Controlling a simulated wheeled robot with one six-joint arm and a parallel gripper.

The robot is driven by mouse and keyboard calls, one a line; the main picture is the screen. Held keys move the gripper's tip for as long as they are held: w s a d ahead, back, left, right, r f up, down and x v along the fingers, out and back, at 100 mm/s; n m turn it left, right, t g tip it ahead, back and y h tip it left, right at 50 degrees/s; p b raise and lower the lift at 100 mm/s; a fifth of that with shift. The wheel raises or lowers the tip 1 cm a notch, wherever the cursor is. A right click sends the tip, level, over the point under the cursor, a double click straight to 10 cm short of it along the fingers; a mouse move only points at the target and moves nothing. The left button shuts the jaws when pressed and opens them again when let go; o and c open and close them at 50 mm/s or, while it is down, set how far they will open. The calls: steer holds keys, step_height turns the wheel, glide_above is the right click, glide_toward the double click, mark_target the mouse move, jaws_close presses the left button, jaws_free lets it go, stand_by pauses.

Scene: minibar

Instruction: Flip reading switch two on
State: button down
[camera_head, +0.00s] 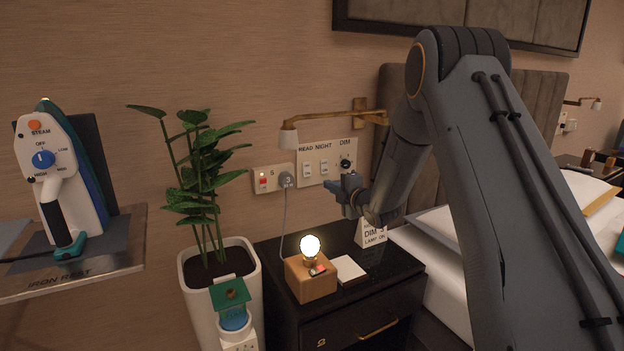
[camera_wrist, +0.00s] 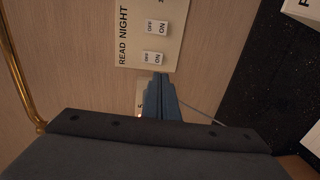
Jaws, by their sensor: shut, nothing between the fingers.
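A cream wall panel (camera_head: 327,178) labelled READ, NIGHT and DIM holds two rocker switches and a black knob. The READ switch (camera_head: 307,170) is left of the NIGHT switch (camera_head: 324,168). In the wrist view, which is turned sideways, the READ switch (camera_wrist: 154,58) is nearer my fingertips than the NIGHT switch (camera_wrist: 156,26). Both carry OFF and ON marks; I cannot tell their positions. No label reads "two". Contact is not visible.
A socket plate (camera_head: 262,181) with a red switch and a plug sits left of the panel. A brass lamp arm (camera_head: 330,115) extends above. The black nightstand (camera_head: 400,262) bears a lit bulb and a sign. A plant (camera_head: 205,185) and iron (camera_head: 60,180) stand left.

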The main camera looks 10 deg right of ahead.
mark_target(308, 176)
steer(key=x, duration=1.3)
steer(key=shift+w, duration=0.15)
steer(key=shift+w+a+f+b, duration=0.15)
steer(key=shift+a+b, duration=0.15)
steer(key=shift+b, duration=0.2)
steer(key=shift+d, duration=0.4)
steer(key=shift+a, duration=0.2)
steer(key=shift+s+d, duration=0.2)
steer(key=shift+s, duration=0.15)
steer(key=f+p+v, duration=0.1)
steer(key=f+v, duration=0.2)
steer(key=v, duration=0.9)
steer(key=shift+s+d, duration=0.25)
steer(key=shift+s, duration=0.3)
